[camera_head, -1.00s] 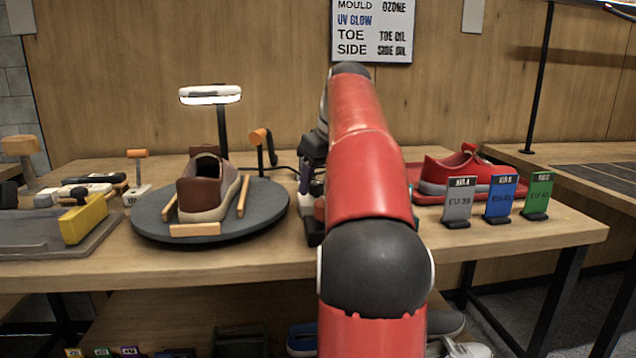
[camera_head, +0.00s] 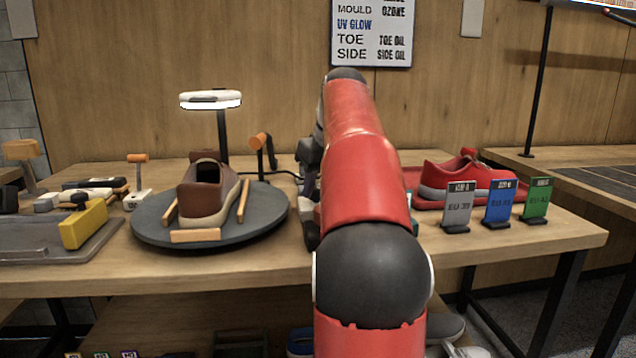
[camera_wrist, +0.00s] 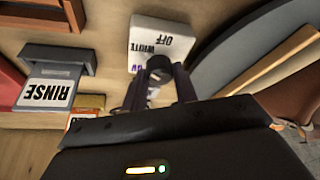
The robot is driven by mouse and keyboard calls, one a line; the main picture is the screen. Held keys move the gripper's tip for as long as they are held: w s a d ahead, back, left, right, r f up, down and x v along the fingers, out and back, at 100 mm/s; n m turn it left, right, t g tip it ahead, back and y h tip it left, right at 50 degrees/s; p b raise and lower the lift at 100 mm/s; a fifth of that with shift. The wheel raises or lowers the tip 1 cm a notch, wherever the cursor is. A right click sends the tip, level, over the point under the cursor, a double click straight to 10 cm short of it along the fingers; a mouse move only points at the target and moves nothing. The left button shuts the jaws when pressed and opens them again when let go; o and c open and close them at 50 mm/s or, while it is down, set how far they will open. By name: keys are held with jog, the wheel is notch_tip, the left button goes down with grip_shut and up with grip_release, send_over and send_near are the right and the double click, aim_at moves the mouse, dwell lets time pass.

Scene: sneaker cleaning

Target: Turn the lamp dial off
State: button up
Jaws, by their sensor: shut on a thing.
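The lamp dial is a dark round knob (camera_wrist: 158,68) on a white box (camera_wrist: 165,38) marked OFF, WHITE and, partly covered, UV. In the wrist view my gripper (camera_wrist: 161,78) is shut on the knob, one finger on each side. The knob's pointer cannot be made out. In the head view the lamp (camera_head: 210,99) stands behind the turntable, and its head glows white underneath. My gripper (camera_head: 308,180) is mostly hidden behind my red arm there, right of the turntable.
A brown sneaker (camera_head: 208,190) sits on the round grey turntable (camera_head: 270,215), close to my gripper. A RINSE sign (camera_wrist: 48,92) stands left of the knob in the wrist view. Size cards (camera_head: 498,203) and a red sneaker (camera_head: 450,178) stand to the right. A grey tray (camera_head: 30,250) lies at left.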

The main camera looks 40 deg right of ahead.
jog(key=m+h+p, duration=0.1)
jog(key=m, duration=0.1)
jog(key=m+h+p, duration=0.1)
jog(key=m, duration=0.2)
jog(key=shift+w+a+r+g, duration=0.1)
jog(key=shift+a+g, duration=0.05)
jog(key=shift+g, duration=0.15)
jog(key=m, duration=0.2)
jog(key=m+g+h, duration=0.1)
jog(key=m, duration=0.2)
jog(key=shift+m+g+h, duration=0.3)
jog(key=o, duration=1)
jog(key=v, duration=0.7)
jog(key=shift+a+r, duration=0.15)
jog(key=shift+r, duration=0.15)
